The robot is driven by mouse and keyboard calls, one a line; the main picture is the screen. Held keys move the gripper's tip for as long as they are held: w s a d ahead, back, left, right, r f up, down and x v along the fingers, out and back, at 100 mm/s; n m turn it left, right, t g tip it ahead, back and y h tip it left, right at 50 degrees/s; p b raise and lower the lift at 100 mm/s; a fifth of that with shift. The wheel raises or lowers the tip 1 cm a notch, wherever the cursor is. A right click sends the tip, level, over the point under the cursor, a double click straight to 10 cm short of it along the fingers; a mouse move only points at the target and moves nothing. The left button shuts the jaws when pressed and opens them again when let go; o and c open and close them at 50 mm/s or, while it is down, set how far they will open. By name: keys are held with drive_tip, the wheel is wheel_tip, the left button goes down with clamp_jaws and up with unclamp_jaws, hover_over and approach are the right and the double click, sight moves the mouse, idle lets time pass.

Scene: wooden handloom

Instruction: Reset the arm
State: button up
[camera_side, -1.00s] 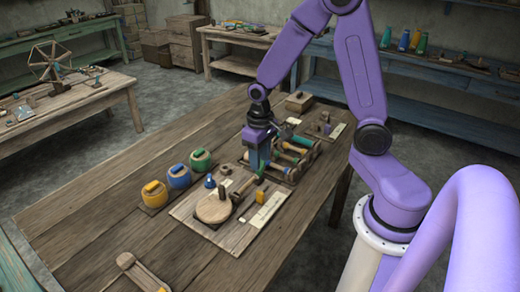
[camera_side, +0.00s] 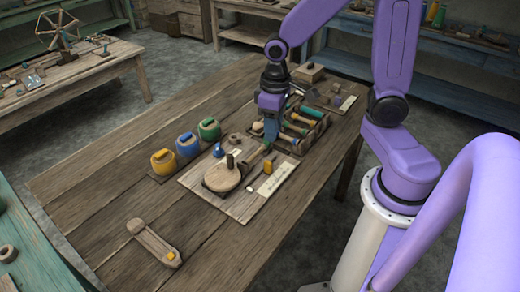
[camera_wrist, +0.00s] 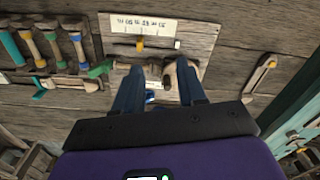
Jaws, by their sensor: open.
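My gripper (camera_side: 270,128) points down over the wooden workbench (camera_side: 105,180), beside a rack of rollers (camera_side: 302,128). In the wrist view, my gripper (camera_wrist: 160,82) has its two blue fingers spread apart with nothing held between them. A round wooden piece (camera_side: 222,176) on a board stands just to its left in the side view. From the side the fingertips overlap the rack's near end, so I cannot tell how high they are above it.
A wooden tool (camera_side: 153,243) lies near the bench's front left. A small wooden box (camera_side: 308,72) is at the back. Much of the bench's left side is bare.

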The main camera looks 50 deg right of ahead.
drive_tip(key=s+a+r+n, duration=0.2)
drive_tip(key=s+n, duration=0.2)
drive_tip(key=s, duration=0.4)
drive_tip(key=s+a+r+n, duration=0.2)
drive_tip(key=s+n, duration=0.3)
drive_tip(key=s, duration=0.3)
drive_tip(key=shift+r, duration=0.4)
